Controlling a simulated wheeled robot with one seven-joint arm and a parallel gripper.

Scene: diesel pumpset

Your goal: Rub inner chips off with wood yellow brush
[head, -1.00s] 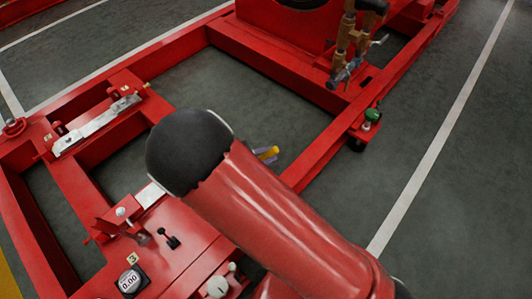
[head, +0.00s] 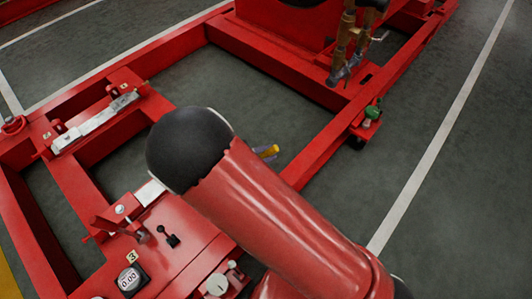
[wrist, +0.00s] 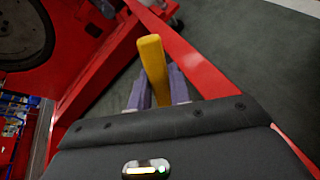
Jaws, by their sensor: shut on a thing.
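My gripper (wrist: 158,85) is shut on a yellow bar-shaped piece (wrist: 153,65), which looks like the handle of the wood yellow brush. The piece stands up between the two grey-purple fingers in the wrist view. In the head view only a small bit of the yellow brush (head: 268,150) shows past my arm, over the dark floor inside the red frame. The brush's bristles are hidden or out of view. I cannot make out any chips in either view.
The red frame (head: 320,150) runs around and beside my arm. A bench (head: 185,240) with a gauge (head: 130,277) and small levers is at lower left. A metal bar (head: 95,122) lies on the left crossbeam. Brass piping (head: 343,45) stands at the top. A green-topped fitting (head: 372,112) sits on the right.

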